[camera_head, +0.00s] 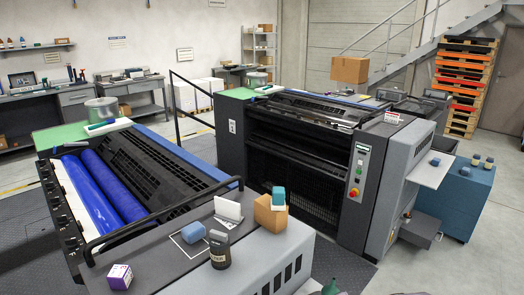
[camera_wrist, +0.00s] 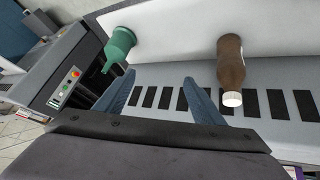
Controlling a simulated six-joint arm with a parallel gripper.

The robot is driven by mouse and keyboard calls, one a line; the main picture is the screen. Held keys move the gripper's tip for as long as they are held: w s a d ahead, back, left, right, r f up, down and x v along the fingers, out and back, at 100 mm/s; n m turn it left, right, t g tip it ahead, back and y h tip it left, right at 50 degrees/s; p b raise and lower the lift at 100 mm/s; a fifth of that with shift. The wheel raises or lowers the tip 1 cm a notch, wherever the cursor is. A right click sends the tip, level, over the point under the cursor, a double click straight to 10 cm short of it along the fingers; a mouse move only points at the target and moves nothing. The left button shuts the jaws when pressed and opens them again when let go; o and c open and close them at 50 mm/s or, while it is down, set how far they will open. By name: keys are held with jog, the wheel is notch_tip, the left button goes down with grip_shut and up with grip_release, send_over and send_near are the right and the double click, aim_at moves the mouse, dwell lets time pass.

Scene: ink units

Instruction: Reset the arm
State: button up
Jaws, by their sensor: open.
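My gripper (camera_wrist: 158,78) shows in the wrist view as two blue fingers, spread apart with nothing between them. Its tips point toward a light grey machine face with a row of black slots (camera_wrist: 165,97). A green funnel-like item (camera_wrist: 119,46) is beyond the left finger. A brown bottle with a white cap (camera_wrist: 231,66) is beyond and right of the right finger. Both look apart from the fingers. I cannot make out my gripper in the head view.
A black rail (camera_head: 160,210) edges the blue rollers (camera_head: 112,190). A control panel (camera_head: 358,170) stands at right.

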jog(key=s+d+f+m+g, duration=0.1)
jog(key=s+f+m+g, duration=0.1)
jog(key=s, duration=0.5)
jog(key=s+d+f+m+g+b, duration=0.1)
jog(key=s+d+f+m+g, duration=0.1)
jog(key=s+g, duration=0.3)
jog(key=s, duration=0.3)
jog(key=shift+s+d+h, duration=0.25)
jog(key=shift+s+h, duration=0.05)
jog(key=shift+f, duration=0.1)
